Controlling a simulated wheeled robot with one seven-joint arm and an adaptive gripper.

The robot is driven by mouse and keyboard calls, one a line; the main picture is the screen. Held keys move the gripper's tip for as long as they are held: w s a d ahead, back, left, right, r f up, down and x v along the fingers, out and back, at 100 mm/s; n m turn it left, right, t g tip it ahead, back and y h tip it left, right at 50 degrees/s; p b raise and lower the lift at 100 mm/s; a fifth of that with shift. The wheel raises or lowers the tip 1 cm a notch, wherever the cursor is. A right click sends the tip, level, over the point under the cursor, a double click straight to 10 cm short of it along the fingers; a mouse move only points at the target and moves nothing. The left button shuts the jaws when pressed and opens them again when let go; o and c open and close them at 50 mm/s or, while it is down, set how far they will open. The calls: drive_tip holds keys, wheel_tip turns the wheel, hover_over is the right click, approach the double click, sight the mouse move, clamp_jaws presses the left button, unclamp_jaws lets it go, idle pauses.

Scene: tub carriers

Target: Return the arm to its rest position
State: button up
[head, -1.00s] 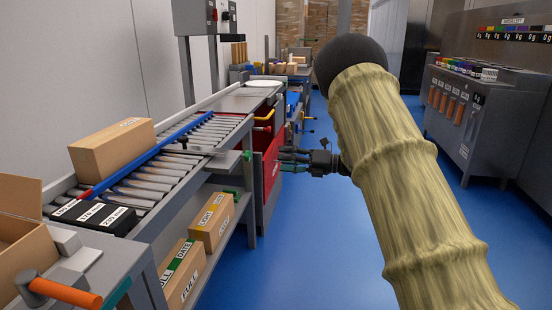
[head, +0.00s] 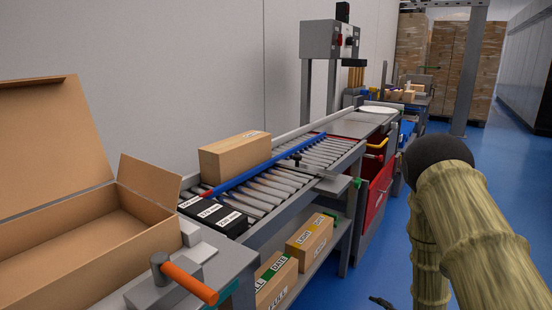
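My arm, in a tan ribbed sleeve with a dark round joint, fills the lower right of the head view. Only a small dark piece of my gripper (head: 381,302) shows at the bottom edge, left of the sleeve. The rest of it is out of frame or hidden, so I cannot tell whether it is open or holds anything. The visible piece is over the blue floor, to the right of the lower shelf and apart from it.
A roller conveyor (head: 262,190) carries a closed carton (head: 235,158) beside a blue rail (head: 265,168). An open carton (head: 75,235) and an orange-handled tool (head: 190,283) are at the near left. Labelled boxes (head: 309,242) sit on the lower shelf. Blue floor is clear at right.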

drive_tip(key=s+a+f+m+g+h, duration=0.25)
drive_tip(key=s+f+m, duration=0.25)
drive_tip(key=s+f, duration=0.6)
drive_tip(key=s+a+f+m+g, duration=0.1)
drive_tip(key=s+a+m+g, duration=0.15)
drive_tip(key=s, duration=0.85)
drive_tip(key=s+a+f+m+g+h, duration=0.15)
drive_tip(key=s+m+g, duration=0.25)
drive_tip(key=s, duration=0.6)
drive_tip(key=s+a+m+g, duration=0.2)
drive_tip(key=s+m+g, duration=0.1)
drive_tip(key=s, duration=0.8)
wheel_tip(320, 180, up, 29)
drive_tip(key=p, duration=2.9)
drive_tip(key=shift+f+t, duration=0.2)
drive_tip(key=shift+t, duration=0.1)
